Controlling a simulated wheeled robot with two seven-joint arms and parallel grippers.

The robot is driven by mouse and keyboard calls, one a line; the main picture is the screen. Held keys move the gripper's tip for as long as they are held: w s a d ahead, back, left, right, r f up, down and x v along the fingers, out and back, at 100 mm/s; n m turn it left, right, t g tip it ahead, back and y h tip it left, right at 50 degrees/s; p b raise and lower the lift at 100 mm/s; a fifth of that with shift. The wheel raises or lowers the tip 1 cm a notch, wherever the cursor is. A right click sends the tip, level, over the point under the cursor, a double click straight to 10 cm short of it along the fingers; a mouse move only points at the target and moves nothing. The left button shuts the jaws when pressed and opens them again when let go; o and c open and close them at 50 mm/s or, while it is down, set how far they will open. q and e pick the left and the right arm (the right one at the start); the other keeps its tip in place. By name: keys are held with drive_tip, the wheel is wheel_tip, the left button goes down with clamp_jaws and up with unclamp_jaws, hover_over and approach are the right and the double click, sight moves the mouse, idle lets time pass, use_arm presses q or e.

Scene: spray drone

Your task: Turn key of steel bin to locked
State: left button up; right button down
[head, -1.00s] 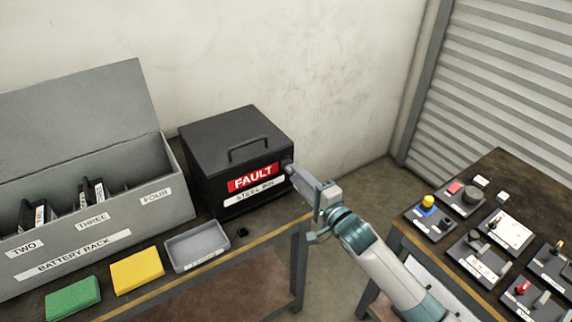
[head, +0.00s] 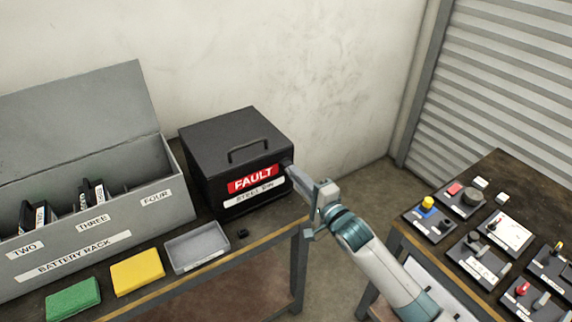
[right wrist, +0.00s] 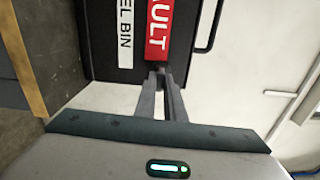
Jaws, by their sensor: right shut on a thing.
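The steel bin (head: 215,165) is a black box with a closed lid and a top handle, on the back table at the middle. Its front carries a red FAULT label (head: 253,179) and a white STEEL BIN label (head: 254,191). It also shows in the right wrist view (right wrist: 108,66). My right gripper (head: 290,172) is at the right end of the bin's front. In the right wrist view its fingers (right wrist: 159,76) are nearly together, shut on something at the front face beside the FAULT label. The key is hidden by the fingers. My left gripper is out of view.
A grey battery rack (head: 90,232) stands left of the bin. A grey tray (head: 197,247), a yellow block (head: 137,272), a green block (head: 73,299) and a small black piece (head: 242,233) lie in front. A table with several control panels (head: 482,258) stands at the right.

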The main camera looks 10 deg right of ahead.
drive_tip(key=m+p, duration=0.4)
drive_tip(key=m, duration=1)
drive_tip(key=shift+p, duration=0.35)
drive_tip(key=shift+m, duration=0.3)
drive_tip(key=shift+m+p, duration=0.35)
drive_tip(key=shift+m, duration=0.45)
drive_tip(key=c, duration=1.8)
unclamp_jaws()
drive_tip(key=shift+o, duration=0.2)
drive_tip(key=b+v, duration=0.3)
drive_tip(key=v, duration=1.4)
drive_tip(key=shift+s, duration=0.2)
